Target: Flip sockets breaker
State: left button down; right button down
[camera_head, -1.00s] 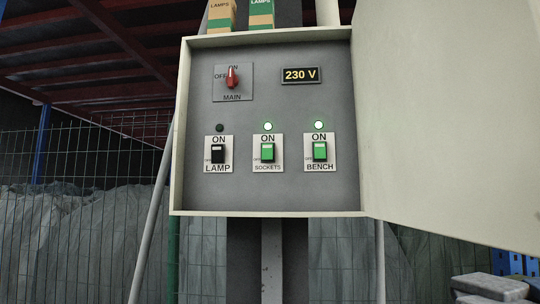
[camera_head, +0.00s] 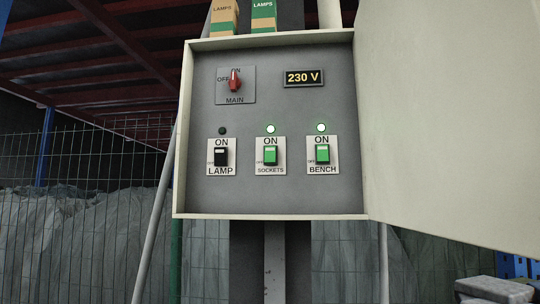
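The sockets breaker (camera_head: 270,156) is a green rocker on a white plate in the middle of the lower row. The lamp above it glows pale green. The lamp breaker (camera_head: 221,157) on its left is black, with a dark lamp above. The bench breaker (camera_head: 322,154) on its right is green, with a lit lamp above. The red main switch (camera_head: 235,81) sits at upper left, its handle upright toward ON. The display (camera_head: 303,77) reads 230 V. Neither gripper is seen in the head view.
The breakers are inside an open grey box (camera_head: 268,216) with a pale rim. Its door (camera_head: 450,110) is swung wide to the right. Two lamp cartons (camera_head: 263,15) stand on top. A grey, blocky thing (camera_head: 482,289) shows at lower right. Wire fence is behind.

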aim_at(270, 151)
jog(key=i+j+u, duration=0.2)
jog(key=u, duration=0.15)
jog(key=i+j+u, duration=0.15)
jog(key=u, duration=0.25)
jog(key=l+u, duration=0.1)
jog(key=i+j, duration=0.1)
